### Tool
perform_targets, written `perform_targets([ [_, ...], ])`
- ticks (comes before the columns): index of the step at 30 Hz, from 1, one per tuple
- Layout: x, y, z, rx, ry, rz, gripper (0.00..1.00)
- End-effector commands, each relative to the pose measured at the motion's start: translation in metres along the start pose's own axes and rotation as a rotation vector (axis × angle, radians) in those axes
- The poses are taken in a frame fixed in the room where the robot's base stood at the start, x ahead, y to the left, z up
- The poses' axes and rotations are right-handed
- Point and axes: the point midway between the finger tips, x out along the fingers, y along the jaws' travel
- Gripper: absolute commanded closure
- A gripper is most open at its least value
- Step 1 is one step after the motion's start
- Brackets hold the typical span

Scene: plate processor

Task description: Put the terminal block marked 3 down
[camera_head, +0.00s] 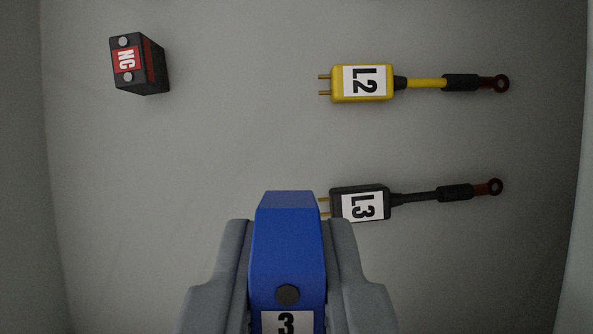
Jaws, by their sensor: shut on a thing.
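The terminal block marked 3 (287,245) is blue, with a dark round screw and a white label. It is at the bottom middle of the view, between the two grey fingers of my gripper (288,270). My gripper is shut on it from both sides. The lower part of the block and its label are cut off by the bottom edge. I cannot tell how far the block is above the grey surface (230,130).
A yellow plug marked L2 (363,82) lies at the upper right. A black plug marked L3 (359,203) lies just right of the held block. A black and red block marked NC (140,64) is at the upper left. The surface at left and centre is clear.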

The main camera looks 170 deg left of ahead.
Motion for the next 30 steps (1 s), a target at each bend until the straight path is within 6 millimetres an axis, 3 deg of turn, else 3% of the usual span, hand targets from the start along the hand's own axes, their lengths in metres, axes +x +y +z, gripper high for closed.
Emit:
perform_targets([
  [6, 0.031, 0.0, 0.013, 0.0, -0.001, 0.0, 1.0],
  [13, 0.044, 0.0, 0.018, 0.001, -0.001, 0.0, 1.0],
  [19, 0.068, 0.0, 0.028, 0.0, -0.002, 0.001, 1.0],
  [30, 0.073, 0.0, 0.03, 0.001, 0.0, -0.001, 1.0],
])
